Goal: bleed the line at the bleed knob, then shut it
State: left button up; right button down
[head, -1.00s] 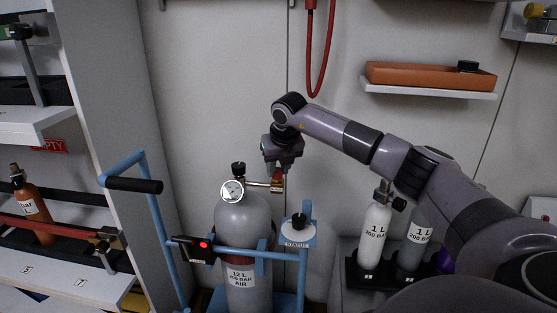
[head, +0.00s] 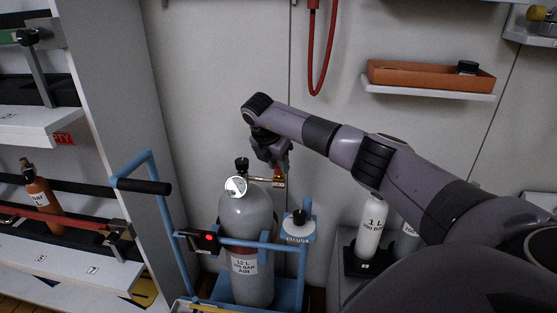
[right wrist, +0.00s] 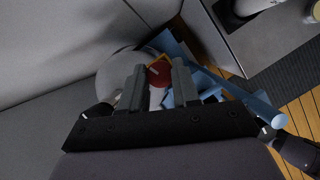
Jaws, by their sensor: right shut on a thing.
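A grey cylinder (head: 246,213) labelled 12 L AIR stands upright in a blue trolley. It carries a black-topped valve (head: 241,164), a round gauge (head: 236,187) and a brass side fitting (head: 268,181) reaching right. A small red knob, which I take as the bleed knob, sits at the fitting's outer end. In the right wrist view the red knob (right wrist: 159,73) lies between the fingertips. My right gripper (head: 280,168) comes from above and is shut on it; its fingers (right wrist: 159,80) hide part of it. The gauge reading is too small to tell. My left gripper is not in view.
The trolley's blue frame (head: 155,180) with a black handle rises at left. A box with a red light (head: 208,239) and a status post (head: 298,228) flank the cylinder. A white 1 L bottle (head: 372,226) stands right, under my arm. A shelf (head: 430,91) hangs above.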

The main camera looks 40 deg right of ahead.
jog(key=shift+w+m+g, duration=0.1)
jog(key=shift+m+g, duration=0.6)
jog(key=shift+m, duration=1)
jog(key=c, duration=0.8)
grip_release()
jog(key=shift+r, duration=0.1)
jog(key=v, duration=0.7)
jog(key=shift+w+p, duration=0.1)
jog(key=shift+p, duration=0.25)
jog(key=shift+a, duration=0.1)
